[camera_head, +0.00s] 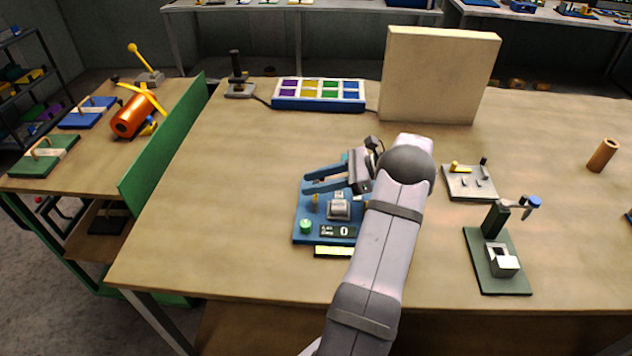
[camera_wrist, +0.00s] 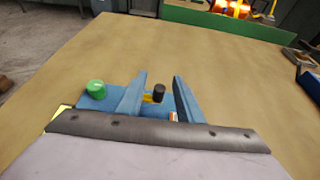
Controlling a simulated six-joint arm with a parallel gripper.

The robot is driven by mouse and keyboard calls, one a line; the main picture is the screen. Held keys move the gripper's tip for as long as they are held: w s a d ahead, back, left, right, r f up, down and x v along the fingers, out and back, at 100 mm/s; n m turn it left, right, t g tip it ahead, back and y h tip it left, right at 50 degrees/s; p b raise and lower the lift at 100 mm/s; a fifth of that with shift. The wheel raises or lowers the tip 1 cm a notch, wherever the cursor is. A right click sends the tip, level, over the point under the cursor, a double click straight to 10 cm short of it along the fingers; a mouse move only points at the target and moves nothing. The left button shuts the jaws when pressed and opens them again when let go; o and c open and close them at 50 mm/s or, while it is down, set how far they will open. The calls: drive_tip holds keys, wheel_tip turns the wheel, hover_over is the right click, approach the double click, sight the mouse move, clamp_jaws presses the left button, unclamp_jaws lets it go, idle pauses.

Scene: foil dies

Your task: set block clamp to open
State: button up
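A blue-based device (camera_head: 309,226) stands mid-table, carrying a grey block (camera_head: 339,207), a green button (camera_head: 305,226) and a display reading 0. A small yellow lever (camera_head: 315,199) stands at its left side. Which part is the block clamp is not marked legibly. My gripper (camera_head: 304,181) is over the device's far side, its two blue fingers apart and pointing left. In the wrist view, a black knob (camera_wrist: 159,92) with yellow beneath it shows between the open fingers; I cannot tell whether either finger touches it. The gripper body hides part of the device.
At right stand a grey plate with pegs (camera_head: 471,183), a green-based fixture (camera_head: 499,275) and a brown cylinder (camera_head: 603,155). Behind are a beige panel (camera_head: 440,75), a coloured-button box (camera_head: 318,95) and a joystick (camera_head: 238,80). A green divider (camera_head: 165,140) edges the left. Table left of the device is clear.

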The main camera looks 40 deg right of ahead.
drive_tip(key=shift+b+v, duration=0.95)
drive_tip(key=shift+v, duration=2.7)
